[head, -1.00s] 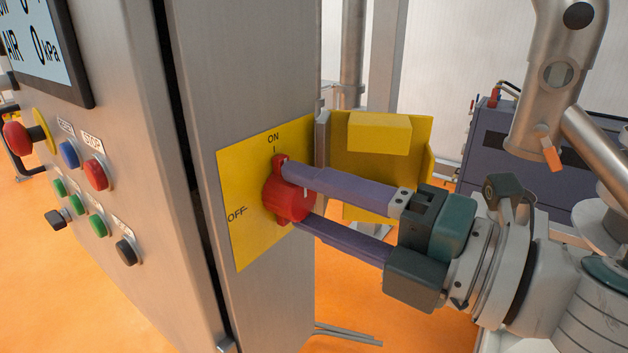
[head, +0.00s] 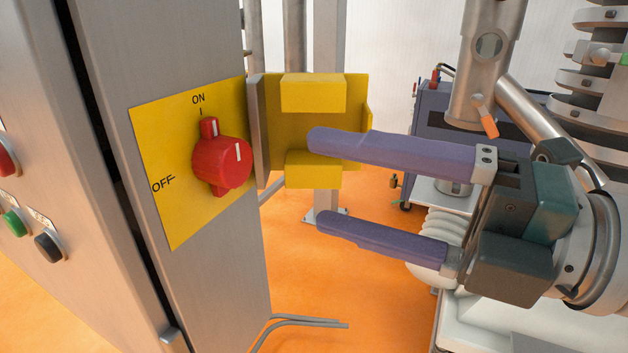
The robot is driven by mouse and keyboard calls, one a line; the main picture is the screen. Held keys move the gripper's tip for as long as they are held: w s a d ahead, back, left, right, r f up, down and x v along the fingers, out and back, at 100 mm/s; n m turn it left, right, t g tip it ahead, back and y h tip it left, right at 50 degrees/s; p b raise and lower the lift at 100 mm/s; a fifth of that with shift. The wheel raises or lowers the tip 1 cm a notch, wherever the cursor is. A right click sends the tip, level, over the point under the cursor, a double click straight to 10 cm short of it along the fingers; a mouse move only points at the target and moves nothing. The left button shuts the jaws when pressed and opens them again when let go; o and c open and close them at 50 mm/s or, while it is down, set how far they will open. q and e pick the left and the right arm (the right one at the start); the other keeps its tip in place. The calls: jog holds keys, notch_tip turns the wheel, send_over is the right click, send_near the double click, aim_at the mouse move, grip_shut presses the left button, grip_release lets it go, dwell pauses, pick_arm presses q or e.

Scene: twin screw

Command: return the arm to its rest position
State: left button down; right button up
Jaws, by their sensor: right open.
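My right gripper (head: 318,182) is open and empty in the head view, with its two long purple fingers pointing left. It is apart from the red rotary switch (head: 222,158), to the right of it. The switch sits on a yellow plate (head: 172,205) on the side of the grey cabinet, and its handle stands upright, with its white mark toward ON. My left gripper is not in view.
A yellow bracket (head: 313,93) stands behind the fingers, beside the cabinet (head: 110,60). Push buttons (head: 48,247) are on the cabinet's front at left. Metal pipes (head: 488,60) and a dark blue machine (head: 432,120) stand behind my arm. Orange floor lies below.

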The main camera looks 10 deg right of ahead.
jog(key=shift+s+d+r, duration=0.1)
jog(key=shift+s+d, duration=0.35)
jog(key=shift+d, duration=0.1)
